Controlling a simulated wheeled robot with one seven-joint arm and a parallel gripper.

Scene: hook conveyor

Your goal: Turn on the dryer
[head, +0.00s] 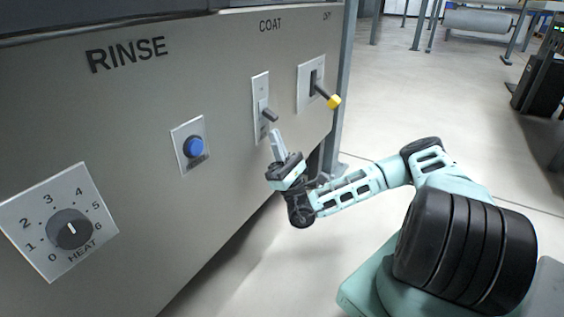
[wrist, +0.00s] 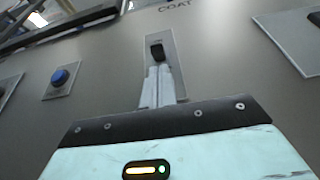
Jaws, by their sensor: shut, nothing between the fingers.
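The grey machine panel carries a switch with a yellow-tipped black lever (head: 326,94) on a white plate at the far right, under a small label that looks like DRY. Its lever sticks out from a dark slot. To its left, under COAT, a toggle switch (head: 268,114) sits on a narrow white plate. My gripper (head: 276,134) is shut and empty, with its fingertips just below the COAT toggle. In the wrist view my fingertips (wrist: 158,70) point at the dark toggle (wrist: 157,51); I cannot tell whether they touch it.
A blue button (head: 194,147) sits under RINSE, and a dial marked HEAT (head: 70,229) is at the lower left. The blue button also shows in the wrist view (wrist: 60,76). A grey post (head: 346,70) stands at the panel's right edge. Open floor lies to the right.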

